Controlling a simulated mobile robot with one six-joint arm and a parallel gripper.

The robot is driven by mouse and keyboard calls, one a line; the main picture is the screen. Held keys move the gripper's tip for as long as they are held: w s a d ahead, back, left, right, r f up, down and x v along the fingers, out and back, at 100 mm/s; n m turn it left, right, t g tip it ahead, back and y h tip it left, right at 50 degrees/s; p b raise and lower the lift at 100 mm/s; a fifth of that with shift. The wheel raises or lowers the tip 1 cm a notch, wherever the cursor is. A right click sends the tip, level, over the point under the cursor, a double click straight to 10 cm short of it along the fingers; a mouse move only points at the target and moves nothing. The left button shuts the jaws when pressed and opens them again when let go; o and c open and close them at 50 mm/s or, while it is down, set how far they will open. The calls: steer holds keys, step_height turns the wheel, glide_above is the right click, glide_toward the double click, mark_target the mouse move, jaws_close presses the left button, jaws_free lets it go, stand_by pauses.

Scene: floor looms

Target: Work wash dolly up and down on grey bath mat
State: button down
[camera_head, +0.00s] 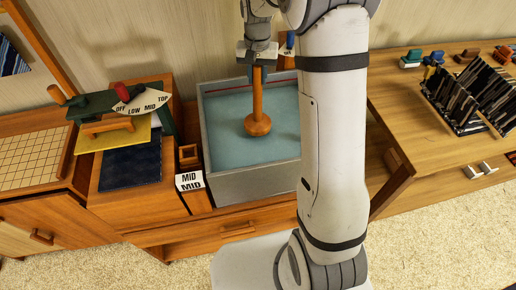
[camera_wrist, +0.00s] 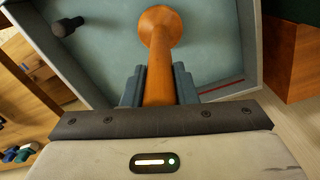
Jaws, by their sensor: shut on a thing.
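The wash dolly (camera_head: 258,122) is an orange-brown wooden rod with a round, wider foot. It stands about upright inside the grey bath (camera_head: 245,186), foot down over the blue-green surface (camera_head: 225,135) in it. I cannot tell whether that surface is a mat or water, or whether the foot touches it. My gripper (camera_head: 258,62) is shut on the upper part of the rod. In the wrist view, my gripper's fingers (camera_wrist: 158,88) are on either side of the rod, and the dolly's foot (camera_wrist: 160,22) lies beyond them.
The bath has raised walls. A wooden table (camera_head: 400,85) with a rack of dark plates stands right. A dark knob (camera_wrist: 66,27) shows inside the bath.

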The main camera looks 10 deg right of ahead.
step_height(320, 180, up, 8)
steer(key=p, duration=0.5)
steer(key=shift+r, duration=0.1)
stand_by(0.4)
